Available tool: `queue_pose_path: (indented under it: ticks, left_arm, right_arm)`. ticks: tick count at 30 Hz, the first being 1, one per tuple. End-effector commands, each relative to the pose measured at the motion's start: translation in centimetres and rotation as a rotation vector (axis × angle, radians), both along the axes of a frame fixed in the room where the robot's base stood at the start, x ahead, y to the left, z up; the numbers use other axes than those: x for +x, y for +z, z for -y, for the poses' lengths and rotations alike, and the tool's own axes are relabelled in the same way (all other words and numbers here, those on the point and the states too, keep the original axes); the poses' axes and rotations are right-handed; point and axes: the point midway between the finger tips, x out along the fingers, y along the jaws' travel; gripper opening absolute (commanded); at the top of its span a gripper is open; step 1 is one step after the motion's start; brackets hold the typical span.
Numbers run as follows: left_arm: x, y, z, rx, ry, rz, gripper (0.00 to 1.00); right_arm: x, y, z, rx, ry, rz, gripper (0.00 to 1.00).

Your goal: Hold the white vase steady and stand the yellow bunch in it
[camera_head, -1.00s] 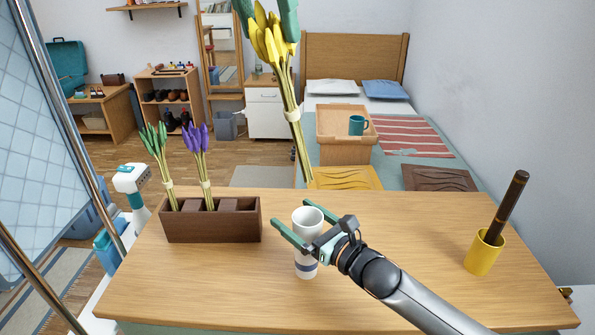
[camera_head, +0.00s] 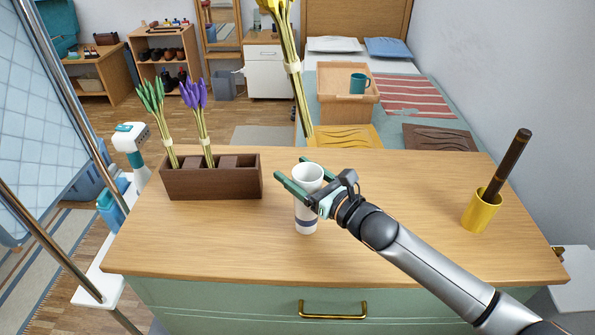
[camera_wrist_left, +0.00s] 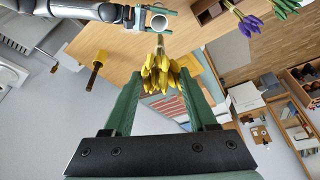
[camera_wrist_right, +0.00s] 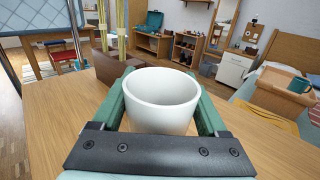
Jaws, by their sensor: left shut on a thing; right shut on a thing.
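The white vase (camera_head: 307,217) stands upright on the wooden table (camera_head: 400,240), with a dark band low on its side. My right gripper (camera_head: 290,167) is shut on it near the rim; its open mouth (camera_wrist_right: 163,88) fills the middle of the right wrist view. The yellow bunch (camera_head: 292,67) hangs stems down above the vase, with a visible gap between stem ends and rim in the head view. Its flower heads are mostly cut off by the top edge there. In the left wrist view, my left gripper (camera_wrist_left: 160,73) is shut on the yellow bunch (camera_wrist_left: 158,80).
A dark brown box (camera_head: 215,183) on the left holds a green bunch (camera_head: 152,98) and a purple bunch (camera_head: 195,95). A yellow cup (camera_head: 481,214) with a dark rod stands at right. A drawer front with a brass handle (camera_head: 332,310) is below. The tabletop in between is clear.

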Motion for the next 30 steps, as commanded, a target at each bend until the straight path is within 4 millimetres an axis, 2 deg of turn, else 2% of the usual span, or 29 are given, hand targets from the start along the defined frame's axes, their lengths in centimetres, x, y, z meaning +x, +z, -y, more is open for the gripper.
queue_pose_path:
  ticks: [1,6,11,30]
  left_arm:
    - [0.0,0.0,0.0,0.000,0.000,0.001,0.00]
    - [0.0,0.0,0.0,0.000,0.000,0.001,0.00]
    - [0.0,-0.3,0.0,0.000,0.000,0.000,0.00]
    - [0.0,-4.7,0.0,0.000,0.000,-0.001,0.00]
  right_arm:
    - [0.0,0.0,0.0,-0.001,0.000,-0.001,0.19]
    - [0.0,0.0,0.0,-0.001,0.000,-0.001,0.00]
    - [0.0,-0.1,0.0,-0.001,0.000,-0.001,0.00]
    - [0.0,-0.1,0.0,-0.002,0.000,-0.001,0.00]
